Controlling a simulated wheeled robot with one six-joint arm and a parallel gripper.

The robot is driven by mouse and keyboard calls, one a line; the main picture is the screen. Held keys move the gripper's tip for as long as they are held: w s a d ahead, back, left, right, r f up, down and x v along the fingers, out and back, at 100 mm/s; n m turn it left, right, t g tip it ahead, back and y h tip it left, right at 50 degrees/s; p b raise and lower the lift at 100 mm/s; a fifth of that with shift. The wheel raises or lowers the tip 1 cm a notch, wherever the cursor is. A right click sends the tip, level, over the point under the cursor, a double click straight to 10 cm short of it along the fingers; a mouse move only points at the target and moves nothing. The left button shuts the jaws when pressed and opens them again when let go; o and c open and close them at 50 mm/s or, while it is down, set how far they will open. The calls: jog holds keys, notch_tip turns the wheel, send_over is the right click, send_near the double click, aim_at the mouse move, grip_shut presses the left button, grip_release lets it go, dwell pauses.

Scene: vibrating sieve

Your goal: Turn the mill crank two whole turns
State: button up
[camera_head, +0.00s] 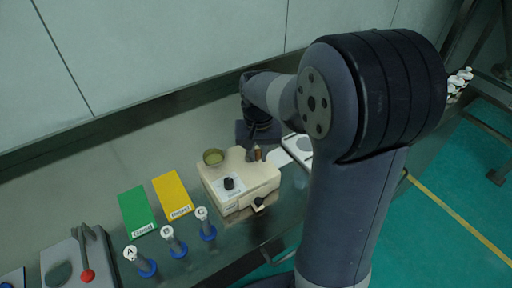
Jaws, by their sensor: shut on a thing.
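The mill looks to be the cream box (249,191) on the steel bench, with a round olive cup (213,157) at its back left corner and a black knob (229,183) on a white label. My gripper (256,154) is at the back right of the box's top, pointing down. It is shut on a small brown upright piece, which looks like the crank handle (258,153). The crank's arm and pivot are mostly hidden by the gripper, so its angle cannot be told.
Green (137,211) and yellow (173,194) cards lie left of the box. Blue-based vials A (139,262), B (173,241) and C (206,225) stand before them. A grey device with a red-balled lever (87,274) is at lower left. A white-topped device (298,147) is partly behind my arm.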

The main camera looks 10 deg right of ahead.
jog(key=shift+a+f, duration=0.1)
jog(key=shift+a, duration=0.7)
jog(key=shift+w+a+r, duration=0.1)
jog(key=shift+w+r, duration=0.05)
jog(key=shift+r, duration=0.1)
jog(key=shift+w+a+r+p, duration=0.1)
jog(key=shift+w+a+p, duration=0.15)
jog(key=shift+a+p, duration=0.25)
jog(key=shift+w+a, duration=0.1)
jog(key=shift+a, duration=0.25)
jog(key=shift+w+a, duration=0.1)
jog(key=shift+a, duration=0.05)
jog(key=shift+w+a, duration=0.4)
jog(key=shift+a, duration=0.05)
